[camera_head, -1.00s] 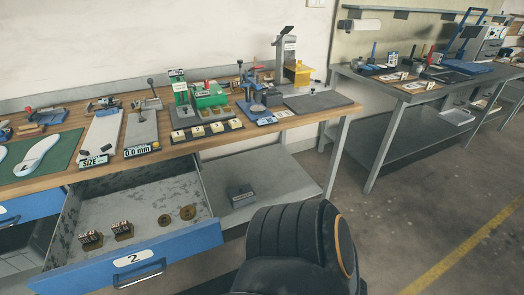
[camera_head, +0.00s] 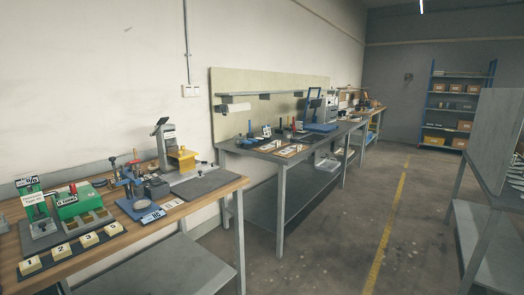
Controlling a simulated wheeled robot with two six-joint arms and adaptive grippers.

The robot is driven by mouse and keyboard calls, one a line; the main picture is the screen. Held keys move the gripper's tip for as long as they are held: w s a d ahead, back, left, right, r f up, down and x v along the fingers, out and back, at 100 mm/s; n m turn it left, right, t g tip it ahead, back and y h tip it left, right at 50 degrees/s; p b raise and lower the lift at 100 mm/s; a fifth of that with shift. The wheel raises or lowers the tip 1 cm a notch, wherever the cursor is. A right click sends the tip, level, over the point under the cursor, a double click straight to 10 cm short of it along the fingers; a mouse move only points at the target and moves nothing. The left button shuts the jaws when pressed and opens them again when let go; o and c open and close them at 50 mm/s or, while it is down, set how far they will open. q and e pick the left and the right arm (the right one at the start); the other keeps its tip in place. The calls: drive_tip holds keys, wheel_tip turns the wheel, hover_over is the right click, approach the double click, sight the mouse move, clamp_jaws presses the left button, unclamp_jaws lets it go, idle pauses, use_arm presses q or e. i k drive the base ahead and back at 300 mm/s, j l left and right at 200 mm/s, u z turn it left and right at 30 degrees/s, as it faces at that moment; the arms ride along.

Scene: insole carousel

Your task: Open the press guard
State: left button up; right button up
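No part is clearly marked as the press guard, and I cannot tell which part it is. A grey upright machine with a yellow block (camera_head: 182,158) stands at the back of the near wooden bench. On the grey bench farther off, a blue device with a raised blue frame (camera_head: 319,126) stands beside a grey box-shaped machine (camera_head: 332,104). These are too small to show whether any guard is open or shut. Neither of my grippers is in view.
The near wooden bench (camera_head: 150,232) holds a green device (camera_head: 75,203), numbered trays (camera_head: 60,252) and a blue-based stand (camera_head: 137,208). The grey bench (camera_head: 268,156) lies beyond. Open floor with a yellow line (camera_head: 384,235) runs right of the benches. A grey panel (camera_head: 499,135) stands at right.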

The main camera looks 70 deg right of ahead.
sight(188, 163)
drive_tip(key=z, duration=1.65)
drive_tip(key=i+l+u, duration=0.15)
drive_tip(key=k+l, duration=0.05)
